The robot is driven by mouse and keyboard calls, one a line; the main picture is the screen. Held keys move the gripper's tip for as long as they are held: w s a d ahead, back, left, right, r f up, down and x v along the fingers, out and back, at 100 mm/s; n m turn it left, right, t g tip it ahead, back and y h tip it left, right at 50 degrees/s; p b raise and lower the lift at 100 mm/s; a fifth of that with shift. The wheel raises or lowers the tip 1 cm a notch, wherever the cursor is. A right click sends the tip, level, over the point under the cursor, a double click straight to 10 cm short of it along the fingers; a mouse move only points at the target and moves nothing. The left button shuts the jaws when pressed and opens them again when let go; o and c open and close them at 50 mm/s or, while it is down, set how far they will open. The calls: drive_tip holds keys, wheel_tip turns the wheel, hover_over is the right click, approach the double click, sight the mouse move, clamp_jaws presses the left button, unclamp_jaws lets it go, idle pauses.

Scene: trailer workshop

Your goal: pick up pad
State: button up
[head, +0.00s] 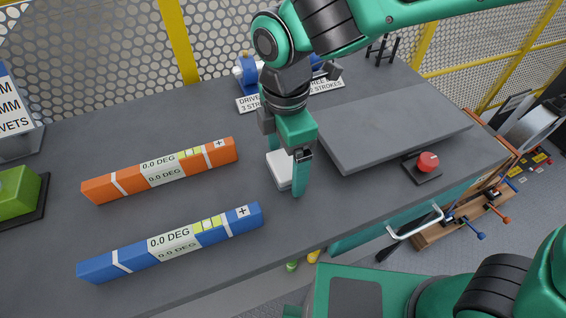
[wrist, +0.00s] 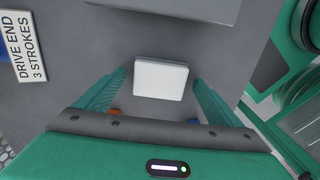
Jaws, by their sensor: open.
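The pad is a small white block (head: 281,169) lying on the grey bench top, left of the raised grey slab. In the head view my gripper partly hides it. In the wrist view the white pad (wrist: 161,79) shows whole, lying just beyond and between the fingertips. My gripper (head: 296,178) points down over the pad, with its green fingers apart. In the wrist view my gripper (wrist: 159,80) is open, with one finger to each side of the pad and nothing held. I cannot tell whether the fingertips reach down to the pad's height.
An orange level (head: 110,186) and a blue level (head: 134,258) lie left of the pad. The grey slab (head: 395,130) lies close on the right, with a red button (head: 428,161) beside it. A green block (head: 17,192) stands far left. Bare bench lies between the levels.

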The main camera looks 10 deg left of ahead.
sight(284, 164)
drive_tip(key=c, duration=1.2)
drive_tip(key=shift+r, duration=0.1)
drive_tip(key=shift+c, duration=0.2)
drive_tip(key=shift+r, duration=0.4)
wheel_tip(284, 164, up, 4)
drive_tip(key=shift+s+a+f, duration=0.1)
drive_tip(key=shift+f, duration=0.1)
drive_tip(key=s+a+r, duration=0.5)
drive_tip(key=s+r, duration=0.1)
drive_tip(key=s, duration=0.4)
drive_tip(key=shift+r, duration=0.25)
drive_tip(key=shift+s+a, duration=0.1)
